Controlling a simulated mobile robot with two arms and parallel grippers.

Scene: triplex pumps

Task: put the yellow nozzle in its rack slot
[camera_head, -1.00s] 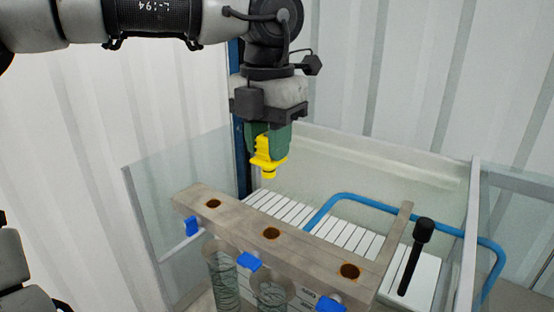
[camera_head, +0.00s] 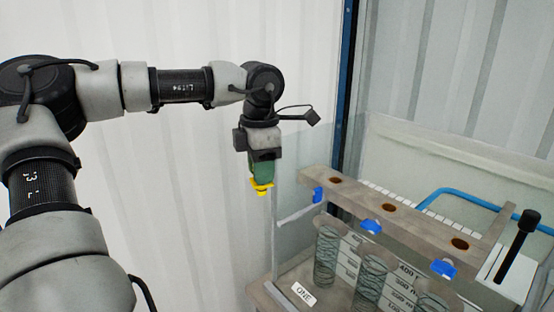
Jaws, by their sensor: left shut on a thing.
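The yellow nozzle (camera_head: 261,187) hangs below my left gripper (camera_head: 261,172), which is shut on it and points down. Its tip faces down and is in free air, to the left of the rack. The rack is a grey-brown bar (camera_head: 398,221) with three round holes in its top: a left hole (camera_head: 336,180), a middle hole (camera_head: 389,207) and a right hole (camera_head: 460,243). No nozzle shows in these holes. My right gripper is out of view.
Clear ribbed cylinders (camera_head: 326,256) stand under the bar, with blue clips (camera_head: 371,227) on its front. A blue tube (camera_head: 455,194) and a black-handled rod (camera_head: 518,244) are at the right. Clear panels surround the rack.

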